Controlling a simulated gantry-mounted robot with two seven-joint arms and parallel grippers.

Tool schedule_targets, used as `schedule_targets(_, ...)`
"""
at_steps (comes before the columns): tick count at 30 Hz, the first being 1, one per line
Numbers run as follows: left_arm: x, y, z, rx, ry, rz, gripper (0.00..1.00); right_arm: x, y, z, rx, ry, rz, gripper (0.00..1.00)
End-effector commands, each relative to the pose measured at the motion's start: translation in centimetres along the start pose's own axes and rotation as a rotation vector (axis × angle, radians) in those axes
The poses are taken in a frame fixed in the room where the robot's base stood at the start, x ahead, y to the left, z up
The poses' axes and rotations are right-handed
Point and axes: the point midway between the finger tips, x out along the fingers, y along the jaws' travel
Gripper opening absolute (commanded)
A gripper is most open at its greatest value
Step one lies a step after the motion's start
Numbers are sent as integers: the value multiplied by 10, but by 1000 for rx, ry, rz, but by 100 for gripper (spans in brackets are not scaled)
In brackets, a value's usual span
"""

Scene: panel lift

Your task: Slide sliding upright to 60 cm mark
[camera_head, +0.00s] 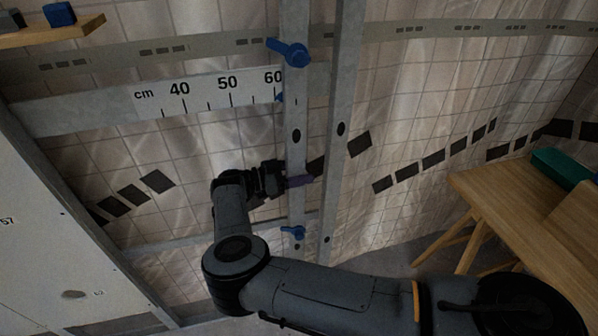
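The sliding upright (296,112) is a grey metal post with dark holes and blue clamp knobs (289,52). A small blue pointer (280,97) at its left edge is by the "60" mark of the white cm scale (205,97). My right gripper (284,181) is at the upright's lower half, coming from its left side, beside a small purple piece (300,181) on the upright. The fingertips are dark and small, so I cannot tell whether they are closed on it. My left gripper is out of view.
A second grey post (341,125) stands just right of the upright. A pale panel (50,240) is at the left, and a wooden shelf with blue blocks (60,14) at the upper left. A wooden table (520,200) with a green object (560,168) stands at the right.

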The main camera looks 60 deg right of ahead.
Motion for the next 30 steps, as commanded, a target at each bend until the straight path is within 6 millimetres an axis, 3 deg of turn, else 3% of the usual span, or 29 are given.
schedule_targets(11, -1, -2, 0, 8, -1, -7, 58, -9, 0, 0, -1, -1, -2, 64)
schedule_targets(24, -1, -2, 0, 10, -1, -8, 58, -78, -1, 1, 0, -2, -3, 64)
schedule_targets(30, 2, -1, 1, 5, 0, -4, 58, -98, -1, 1, 0, -1, -1, 64)
